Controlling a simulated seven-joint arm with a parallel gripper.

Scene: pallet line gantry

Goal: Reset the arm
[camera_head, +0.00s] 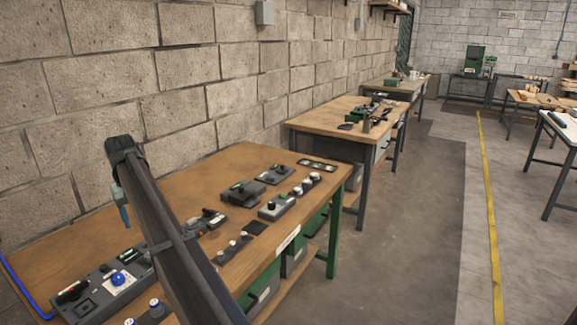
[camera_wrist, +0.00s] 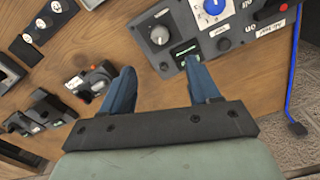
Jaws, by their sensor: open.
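My gripper (camera_wrist: 164,92) is open and empty in the wrist view, with its two blue fingers spread apart over the wooden workbench (camera_wrist: 140,30). The right fingertip overlaps the edge of a grey control panel (camera_wrist: 178,62) in the picture; I cannot tell whether it touches. The left fingertip shows close to a small device with a red part (camera_wrist: 97,78). In the head view my arm rises across the left of the bench, and one blue finger of my gripper (camera_head: 123,212) hangs above the bench's left part. The other finger is hidden there.
The bench also carries a blue knob (camera_head: 118,279) on the panel, a box with a black knob (camera_head: 272,206), and several other switch devices. A blue cable (camera_head: 22,288) runs at the left. A block wall (camera_head: 110,80) stands behind. Open floor (camera_head: 400,240) lies right.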

